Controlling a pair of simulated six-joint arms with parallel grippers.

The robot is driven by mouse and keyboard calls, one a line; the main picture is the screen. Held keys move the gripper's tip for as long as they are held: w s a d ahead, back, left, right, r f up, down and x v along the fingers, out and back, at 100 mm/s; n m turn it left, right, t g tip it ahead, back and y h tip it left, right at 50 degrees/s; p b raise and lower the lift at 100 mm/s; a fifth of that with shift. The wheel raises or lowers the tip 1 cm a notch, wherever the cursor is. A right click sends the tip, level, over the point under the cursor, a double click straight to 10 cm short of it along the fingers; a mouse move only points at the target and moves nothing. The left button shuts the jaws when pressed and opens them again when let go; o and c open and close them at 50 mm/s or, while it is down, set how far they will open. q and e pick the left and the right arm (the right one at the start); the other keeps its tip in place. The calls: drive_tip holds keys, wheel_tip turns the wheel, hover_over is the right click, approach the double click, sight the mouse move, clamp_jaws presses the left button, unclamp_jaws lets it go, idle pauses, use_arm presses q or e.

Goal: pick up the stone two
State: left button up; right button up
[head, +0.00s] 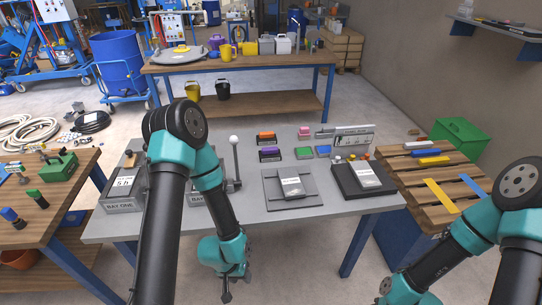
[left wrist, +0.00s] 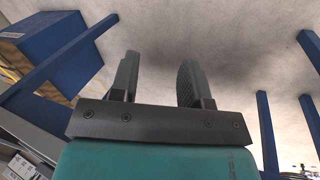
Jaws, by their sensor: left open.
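No thing in view is readably marked as stone two, so I cannot tell which it is. Small coloured blocks lie on the grey table (head: 250,215): an orange block (head: 266,137), a purple block (head: 270,154), a pink block (head: 304,131), a green flat piece (head: 304,152) and a blue flat piece (head: 323,150). My left gripper (head: 236,288) hangs in front of the table's near edge, apart from these blocks. In the left wrist view its two fingers (left wrist: 160,78) are spread with nothing between them. My right gripper is outside the frame.
A grey plate with a labelled piece (head: 292,187) and a black tray (head: 345,181) stand on the table. A ball-topped lever (head: 235,150) rises beside my left forearm, which partly hides the labelled bays. A slatted wooden surface (head: 410,172) is at the right.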

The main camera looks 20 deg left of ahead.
use_arm(q)
drive_tip(key=o, duration=1)
drive_tip(key=shift+c, duration=0.2)
